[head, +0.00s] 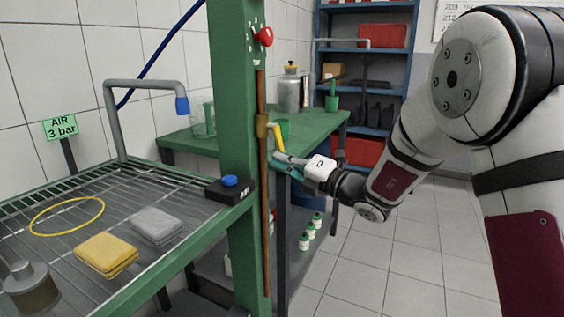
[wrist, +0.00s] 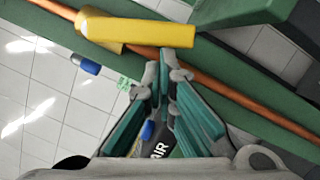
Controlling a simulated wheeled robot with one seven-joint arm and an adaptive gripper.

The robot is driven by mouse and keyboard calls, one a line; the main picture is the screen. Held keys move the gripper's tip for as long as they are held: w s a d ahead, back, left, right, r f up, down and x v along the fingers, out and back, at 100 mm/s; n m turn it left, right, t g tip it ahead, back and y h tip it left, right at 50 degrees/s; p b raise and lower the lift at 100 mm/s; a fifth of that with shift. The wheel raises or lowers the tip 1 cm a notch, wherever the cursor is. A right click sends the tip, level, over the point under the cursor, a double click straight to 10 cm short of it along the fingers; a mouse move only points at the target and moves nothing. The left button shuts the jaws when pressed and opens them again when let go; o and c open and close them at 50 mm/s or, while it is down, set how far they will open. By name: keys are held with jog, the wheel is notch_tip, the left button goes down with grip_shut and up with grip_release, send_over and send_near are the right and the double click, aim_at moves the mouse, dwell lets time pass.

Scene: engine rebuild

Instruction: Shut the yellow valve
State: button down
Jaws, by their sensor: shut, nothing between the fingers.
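The yellow valve handle (head: 277,138) sticks out to the right and down from a brass valve body (head: 262,126) on a vertical copper pipe (head: 266,200). In the wrist view the yellow handle (wrist: 150,34) crosses the upper middle, with the brass body (wrist: 98,28) at its left end. My gripper (head: 279,158) is shut and empty, its fingertips just below the handle's free end. In the wrist view the fingertips (wrist: 165,60) reach the handle's lower edge near that end; I cannot tell whether they touch it.
The green post (head: 236,150) stands left of the pipe, with a red knob (head: 263,36) high on it. A black box with a blue button (head: 229,182) sits on the wire-grid bench. A green table (head: 310,130) stands behind my gripper. The tiled floor at right is clear.

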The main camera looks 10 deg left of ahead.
jog(key=shift+w, duration=0.15)
jog(key=w+d+r+n+g+y+b, duration=0.2)
jog(key=w+n, duration=0.5)
jog(key=n, duration=0.9)
jog(key=shift+d+r+g+y, duration=0.35)
jog(key=shift+r+g+y, duration=0.35)
jog(key=shift+g, duration=0.1)
jog(key=s+d+f+p, duration=0.1)
jog(key=s+d+f, duration=0.2)
jog(key=d+f, duration=0.3)
jog(key=shift+s+d+f, duration=0.15)
jog(key=shift+d+f, duration=0.05)
jog(key=shift+d, duration=1.35)
